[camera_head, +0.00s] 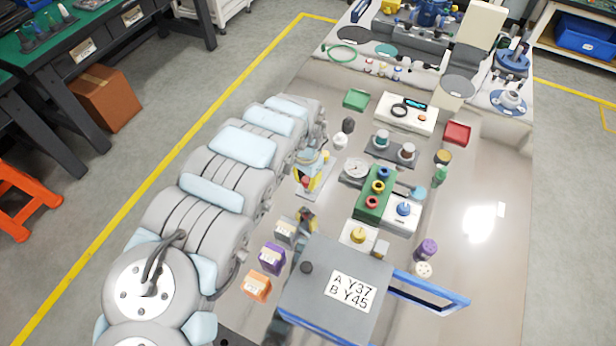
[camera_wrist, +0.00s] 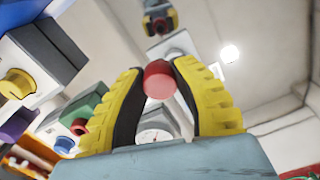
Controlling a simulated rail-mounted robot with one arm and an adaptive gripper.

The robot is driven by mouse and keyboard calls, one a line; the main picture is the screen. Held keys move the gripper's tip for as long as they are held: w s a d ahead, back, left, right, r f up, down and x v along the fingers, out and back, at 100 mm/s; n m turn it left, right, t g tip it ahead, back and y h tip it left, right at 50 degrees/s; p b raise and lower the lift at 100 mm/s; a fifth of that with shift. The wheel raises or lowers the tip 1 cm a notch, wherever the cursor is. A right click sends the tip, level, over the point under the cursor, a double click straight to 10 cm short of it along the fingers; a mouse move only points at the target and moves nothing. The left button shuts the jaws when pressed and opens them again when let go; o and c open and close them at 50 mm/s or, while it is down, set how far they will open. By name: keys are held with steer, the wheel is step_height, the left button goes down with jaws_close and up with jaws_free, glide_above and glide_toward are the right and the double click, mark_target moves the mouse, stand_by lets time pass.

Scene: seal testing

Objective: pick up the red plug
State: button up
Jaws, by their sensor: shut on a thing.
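The red plug (camera_wrist: 158,78) is a short red cylinder. In the wrist view it sits between the tips of the two yellow fingers with black inner pads of my gripper (camera_wrist: 158,73). The fingers touch it on both sides and are shut on it. In the head view my gripper (camera_head: 309,174) is at the end of my grey arm, with its yellow fingers left of the white round dial (camera_head: 356,169). A small red spot, the plug (camera_head: 305,182), shows at the fingers. I cannot tell exactly how far the plug is above the table.
A green block with coloured rings (camera_head: 375,193) stands to the right. Purple (camera_head: 271,257) and orange (camera_head: 257,286) boxes stand near the front, beside a grey cabinet (camera_head: 335,290) with an open blue-framed door. The table's right side is mostly clear.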

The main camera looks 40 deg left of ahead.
steer(key=s+d+r+p, duration=0.4)
steer(key=s+r+p, duration=0.2)
steer(key=p, duration=0.3)
steer(key=shift+s, duration=0.8)
steer(key=p, duration=0.1)
steer(key=s+d+p, duration=0.1)
steer(key=p, duration=0.1)
steer(key=shift+s+d+r, duration=0.15)
steer(key=shift+s+r, duration=0.05)
steer(key=shift+s, duration=0.1)
jaws_close()
